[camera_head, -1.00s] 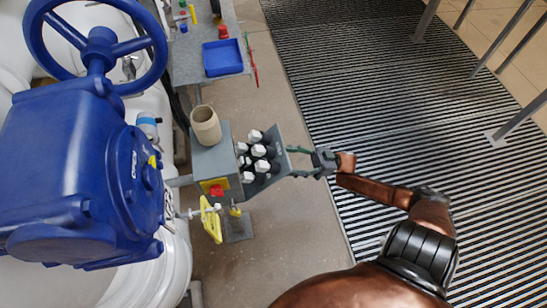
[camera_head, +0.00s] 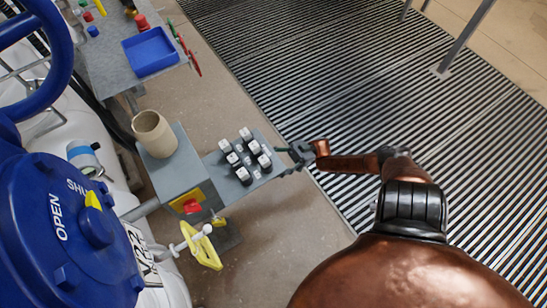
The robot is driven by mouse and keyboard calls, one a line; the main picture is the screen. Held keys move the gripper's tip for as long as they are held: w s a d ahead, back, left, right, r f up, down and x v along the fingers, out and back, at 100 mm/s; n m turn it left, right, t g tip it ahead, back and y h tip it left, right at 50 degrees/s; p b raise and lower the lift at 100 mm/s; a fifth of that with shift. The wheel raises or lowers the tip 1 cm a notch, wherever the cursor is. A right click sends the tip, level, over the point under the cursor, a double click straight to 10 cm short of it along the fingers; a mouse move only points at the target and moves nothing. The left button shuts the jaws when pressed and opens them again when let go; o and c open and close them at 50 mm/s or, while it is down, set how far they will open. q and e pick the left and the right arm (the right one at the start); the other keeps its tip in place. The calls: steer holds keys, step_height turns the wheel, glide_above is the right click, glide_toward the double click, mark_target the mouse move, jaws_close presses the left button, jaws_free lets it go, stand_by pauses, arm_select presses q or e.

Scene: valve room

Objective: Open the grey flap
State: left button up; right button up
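The grey flap (camera_head: 215,167) on the side of the grey box (camera_head: 171,174) is folded out and lies about level with the box's top. Several black-and-white knobs stand on it. My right gripper (camera_head: 284,160) is at the flap's outer right edge, with its fingers near or touching that edge. Whether the fingers are open or shut on the edge is too small to tell. My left gripper is out of view.
A beige cup (camera_head: 154,136) stands on the box. A red button (camera_head: 191,206) and a yellow valve handle (camera_head: 201,247) sit at the front. A blue valve body (camera_head: 70,230) fills the left. A grey table (camera_head: 108,62) with a blue tray (camera_head: 150,52) is behind. Grating (camera_head: 400,100) lies right.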

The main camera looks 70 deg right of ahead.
steer(key=shift+w+f, duration=0.25)
steer(key=o, duration=1.2)
steer(key=shift+o, duration=1.2)
steer(key=shift+w, duration=0.1)
steer(key=v, duration=0.7)
steer(key=shift+s+d, duration=0.2)
steer(key=shift+s, duration=0.1)
steer(key=shift+f, duration=0.2)
